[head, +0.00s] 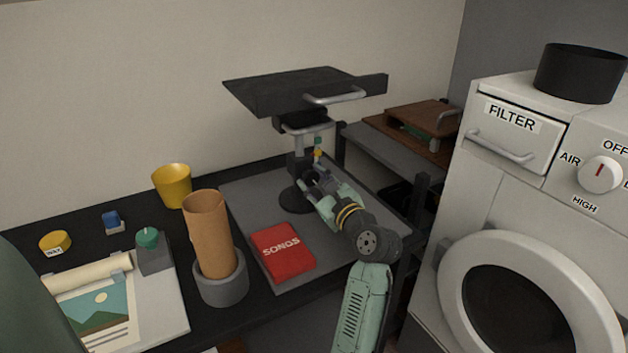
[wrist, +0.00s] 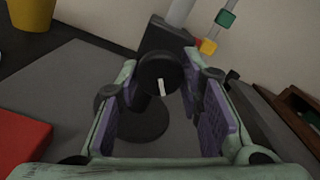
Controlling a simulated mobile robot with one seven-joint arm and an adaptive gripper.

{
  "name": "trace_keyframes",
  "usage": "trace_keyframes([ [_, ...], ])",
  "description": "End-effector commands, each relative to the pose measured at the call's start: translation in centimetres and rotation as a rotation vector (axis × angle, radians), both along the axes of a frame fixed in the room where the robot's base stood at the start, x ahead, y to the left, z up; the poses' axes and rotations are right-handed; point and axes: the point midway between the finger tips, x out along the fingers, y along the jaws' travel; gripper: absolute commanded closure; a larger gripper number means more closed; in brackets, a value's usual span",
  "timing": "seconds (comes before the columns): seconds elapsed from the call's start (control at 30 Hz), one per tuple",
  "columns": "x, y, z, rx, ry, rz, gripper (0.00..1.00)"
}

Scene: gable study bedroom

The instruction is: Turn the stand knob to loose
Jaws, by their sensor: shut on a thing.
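The stand (head: 300,165) has a black tilted top (head: 290,92), a metal post and a round dark base, and stands upright at the back of the desk. Its round black knob (wrist: 158,70) shows in the wrist view with a white mark running nearly straight down the picture. My gripper (head: 314,184) is at the knob, low on the post, and shut on it. In the wrist view the purple-padded fingers (wrist: 160,75) lie on either side of the knob. Small green (wrist: 227,18) and yellow (wrist: 209,46) pieces sit beside the post. In the head view my gripper hides the knob.
A red SONGS book (head: 282,251) lies on the grey mat (head: 240,205) left of my arm. A cork tube (head: 209,235) and yellow cup (head: 172,185) stand further left. A washing machine (head: 455,200) and a shelf with a wooden case (head: 425,115) stand to the right.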

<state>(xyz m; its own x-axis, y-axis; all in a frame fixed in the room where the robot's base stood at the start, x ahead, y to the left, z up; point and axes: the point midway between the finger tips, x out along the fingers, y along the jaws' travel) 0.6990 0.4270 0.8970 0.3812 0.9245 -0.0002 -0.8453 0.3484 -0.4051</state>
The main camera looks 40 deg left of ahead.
Motion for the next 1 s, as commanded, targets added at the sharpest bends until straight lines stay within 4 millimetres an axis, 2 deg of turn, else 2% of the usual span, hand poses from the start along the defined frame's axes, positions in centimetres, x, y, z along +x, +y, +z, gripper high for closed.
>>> trace_keyframes([
  [1.0, 0.19, -0.1, 0.05, -0.368, -0.893, -0.003, 0.94],
])
